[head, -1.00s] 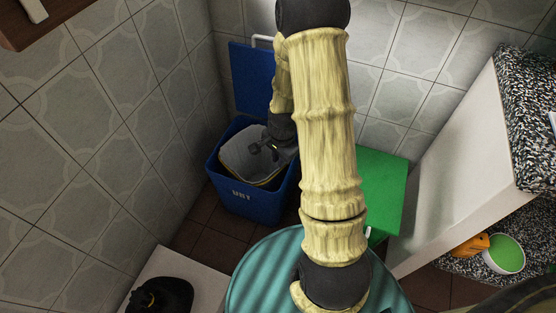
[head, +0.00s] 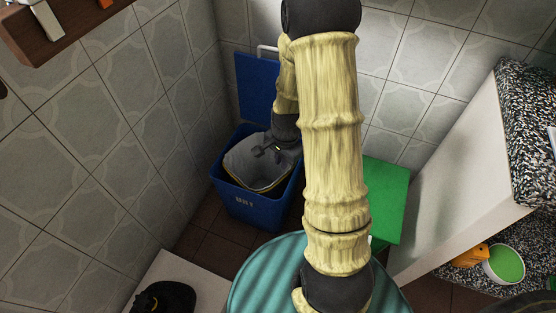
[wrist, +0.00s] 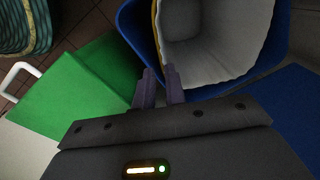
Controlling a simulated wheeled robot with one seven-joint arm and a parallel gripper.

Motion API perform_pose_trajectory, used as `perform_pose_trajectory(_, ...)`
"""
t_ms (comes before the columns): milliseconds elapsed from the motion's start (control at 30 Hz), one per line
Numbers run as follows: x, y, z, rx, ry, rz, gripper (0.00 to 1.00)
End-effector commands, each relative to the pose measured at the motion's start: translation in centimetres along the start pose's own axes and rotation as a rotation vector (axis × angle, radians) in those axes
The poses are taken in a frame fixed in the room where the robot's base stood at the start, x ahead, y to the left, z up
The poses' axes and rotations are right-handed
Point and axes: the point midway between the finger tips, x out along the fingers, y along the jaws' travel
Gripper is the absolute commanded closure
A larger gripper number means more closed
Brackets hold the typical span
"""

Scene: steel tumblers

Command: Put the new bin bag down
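The new bin bag (head: 247,160), pale grey with a yellowish edge, lines the inside of the blue bin (head: 245,206). In the wrist view the bag (wrist: 212,40) hangs open in the bin, its yellow edge along the rim. My gripper (head: 267,150) is over the bin opening. In the wrist view its two fingers (wrist: 159,84) stand a little apart beside the bin's rim, with no bag clearly pinched between them. My arm hides the bin's right side in the head view.
The blue lid (head: 257,85) stands raised behind the bin. A green box or stool (head: 388,195) is to the right, and a ribbed teal round container (head: 262,278) is in front. A black tied bag (head: 165,298) lies at lower left. Tiled walls close in the left and back.

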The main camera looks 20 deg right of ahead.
Motion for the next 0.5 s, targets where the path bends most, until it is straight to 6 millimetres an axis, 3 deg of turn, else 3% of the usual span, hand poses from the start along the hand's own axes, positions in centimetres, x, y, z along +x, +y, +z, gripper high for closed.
perform_pose_trajectory(233, -6.5, 0.2, 3.2, -0.381, 0.048, -0.032, 0.88)
perform_pose_trajectory(500, -13.0, 2.3, 7.7, -0.87, 0.112, -0.057, 0.88)
